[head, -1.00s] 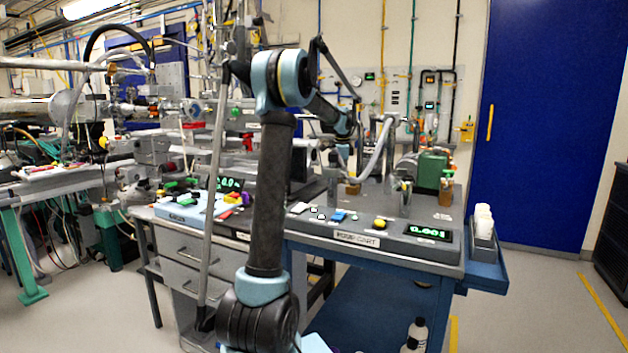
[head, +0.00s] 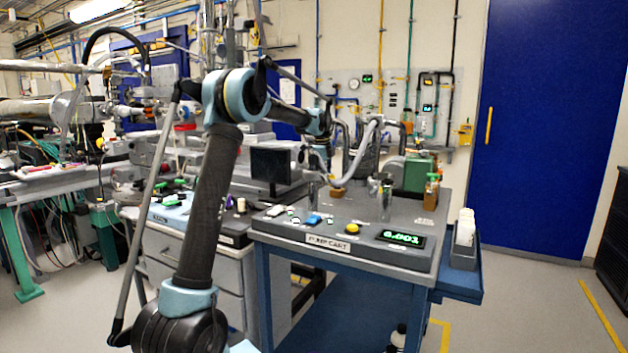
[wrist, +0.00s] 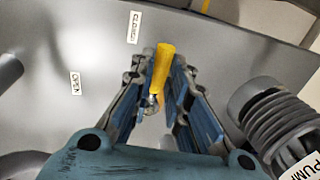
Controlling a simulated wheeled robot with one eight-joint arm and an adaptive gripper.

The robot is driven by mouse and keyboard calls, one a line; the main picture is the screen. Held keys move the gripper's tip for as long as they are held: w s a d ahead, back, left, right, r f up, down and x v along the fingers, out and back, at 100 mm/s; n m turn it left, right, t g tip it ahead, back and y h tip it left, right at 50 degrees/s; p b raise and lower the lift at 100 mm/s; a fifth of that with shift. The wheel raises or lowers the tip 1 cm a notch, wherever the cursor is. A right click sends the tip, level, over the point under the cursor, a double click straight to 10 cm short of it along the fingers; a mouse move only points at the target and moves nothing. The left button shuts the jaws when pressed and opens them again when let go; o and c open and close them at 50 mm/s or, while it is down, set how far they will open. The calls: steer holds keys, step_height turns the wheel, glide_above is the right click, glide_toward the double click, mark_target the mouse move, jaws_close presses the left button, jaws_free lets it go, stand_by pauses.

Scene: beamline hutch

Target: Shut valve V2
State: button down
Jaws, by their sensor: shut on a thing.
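A yellow valve lever (wrist: 162,69) stands between the fingers of my gripper (wrist: 165,85) in the wrist view. My gripper is shut on it. A metal bolt shows at the lever's near end. The lever's far end lies just right of the CLOSED label (wrist: 134,27) and farther from the OPEN label (wrist: 75,84). No V2 tag can be read here. In the head view my arm reaches over the back of the pump cart (head: 328,244); I cannot make out the lever there.
A ribbed grey fitting (wrist: 280,122) stands close right of my gripper, beside a partly cut-off PUMP label (wrist: 303,168). The cart carries a green display (head: 401,238), a yellow knob (head: 352,228), a green pump box (head: 418,174) and a grey hose. Floor is free at the right.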

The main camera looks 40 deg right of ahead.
steer(key=shift+w, duration=0.3)
steer(key=c, duration=1.6)
jaws_free()
steer(key=shift+o, duration=0.2)
steer(key=shift+s, duration=0.15)
step_height(320, 180, up, 12)
steer(key=a, duration=0.2)
steer(key=shift+s+f, duration=0.15)
steer(key=shift+s, duration=0.1)
steer(key=shift+s+a, duration=0.1)
